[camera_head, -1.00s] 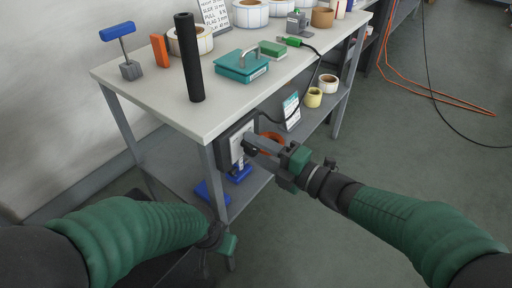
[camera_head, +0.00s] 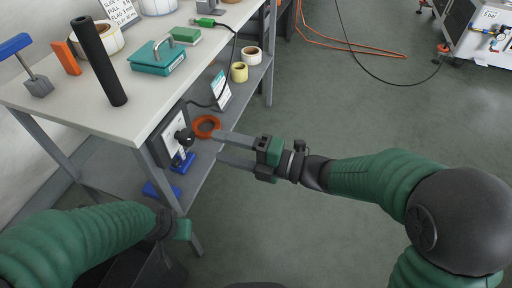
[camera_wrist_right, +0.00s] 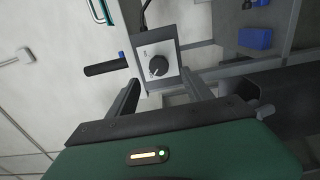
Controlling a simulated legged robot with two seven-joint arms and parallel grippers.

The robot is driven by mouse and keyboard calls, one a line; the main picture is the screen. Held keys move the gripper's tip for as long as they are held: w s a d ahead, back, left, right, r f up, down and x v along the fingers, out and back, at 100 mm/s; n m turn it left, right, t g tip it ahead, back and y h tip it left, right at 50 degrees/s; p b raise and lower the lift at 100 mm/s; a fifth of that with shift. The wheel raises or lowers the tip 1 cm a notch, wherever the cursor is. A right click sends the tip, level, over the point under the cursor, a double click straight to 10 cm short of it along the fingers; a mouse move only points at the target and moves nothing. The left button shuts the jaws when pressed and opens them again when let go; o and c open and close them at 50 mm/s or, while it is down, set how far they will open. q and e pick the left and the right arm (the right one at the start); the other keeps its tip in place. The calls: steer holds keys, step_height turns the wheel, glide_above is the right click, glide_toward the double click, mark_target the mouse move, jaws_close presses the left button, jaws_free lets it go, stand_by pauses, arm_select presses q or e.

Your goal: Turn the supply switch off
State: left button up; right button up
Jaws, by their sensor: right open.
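The supply switch (camera_head: 172,127) is a grey box with a pale plate and a black round knob (camera_head: 184,137), mounted at the bench's side below the top. In the right wrist view the switch plate (camera_wrist_right: 150,53) and its knob (camera_wrist_right: 158,66) show face-on, with small markings too fine to read. My right gripper (camera_head: 218,148) is open and empty, its fingers pointing at the switch with a gap before the knob. In the wrist view its fingertips (camera_wrist_right: 160,84) lie below the knob, one to each side. My left gripper (camera_head: 180,226) is low beside the bench leg; its fingers are unclear.
The bench top (camera_head: 150,95) carries a black tube (camera_head: 98,62), a teal block with a handle (camera_head: 157,57) and tape rolls. An orange ring (camera_head: 207,126) and a yellow roll (camera_head: 239,72) are on the lower shelf. Floor to the right is clear near the bench.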

steer(key=p+v, duration=0.1)
steer(key=v, duration=0.6)
steer(key=shift+s+d+p, duration=0.15)
steer(key=shift+d+p, duration=0.15)
steer(key=shift+d, duration=0.05)
